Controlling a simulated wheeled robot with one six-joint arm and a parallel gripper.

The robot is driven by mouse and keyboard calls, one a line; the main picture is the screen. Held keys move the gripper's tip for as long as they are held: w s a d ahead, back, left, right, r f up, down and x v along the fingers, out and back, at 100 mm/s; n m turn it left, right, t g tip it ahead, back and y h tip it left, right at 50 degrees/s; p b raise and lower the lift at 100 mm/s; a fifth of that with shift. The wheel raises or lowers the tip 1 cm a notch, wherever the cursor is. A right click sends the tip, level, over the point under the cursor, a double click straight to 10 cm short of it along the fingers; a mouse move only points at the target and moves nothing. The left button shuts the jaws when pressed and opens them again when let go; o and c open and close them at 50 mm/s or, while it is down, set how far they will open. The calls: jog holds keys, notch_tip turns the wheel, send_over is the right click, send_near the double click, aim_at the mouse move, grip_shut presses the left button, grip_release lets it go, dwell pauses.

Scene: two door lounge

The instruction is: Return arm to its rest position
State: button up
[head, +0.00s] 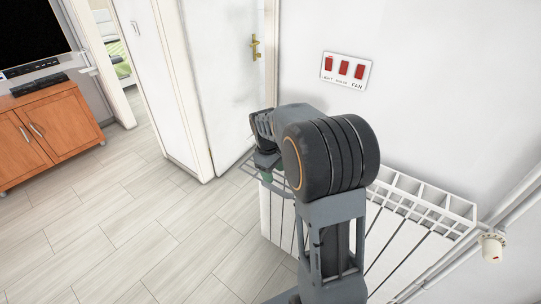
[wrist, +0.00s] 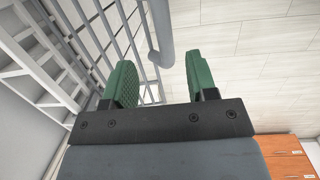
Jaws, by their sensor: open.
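My arm rises in the middle of the head view, in front of the white radiator, and bends toward the left at its top. In the head view most of my gripper is hidden behind the arm, with a bit of green showing near the radiator's left end. In the wrist view my gripper (wrist: 158,82) shows two green textured fingers set wide apart. The gripper is open and empty.
The white radiator (head: 459,205) stands along the wall, with a valve (head: 492,247) at its right. A switch panel (head: 345,70) is on the wall above. A white door (head: 222,80) and wooden cabinet (head: 53,138) are at left. The tiled floor between is clear.

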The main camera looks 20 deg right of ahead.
notch_tip(320, 180, up, 8)
jog(key=s+a+m+t, duration=0.2)
jog(key=s+a, duration=0.2)
jog(key=s, duration=0.4)
jog(key=s+a+f+m+t+y, duration=0.1)
jog(key=s+a+m+t, duration=0.2)
jog(key=s, duration=0.5)
jog(key=shift+s+a+f+m, duration=0.2)
jog(key=shift+a+f+m, duration=0.1)
jog(key=shift+a, duration=0.55)
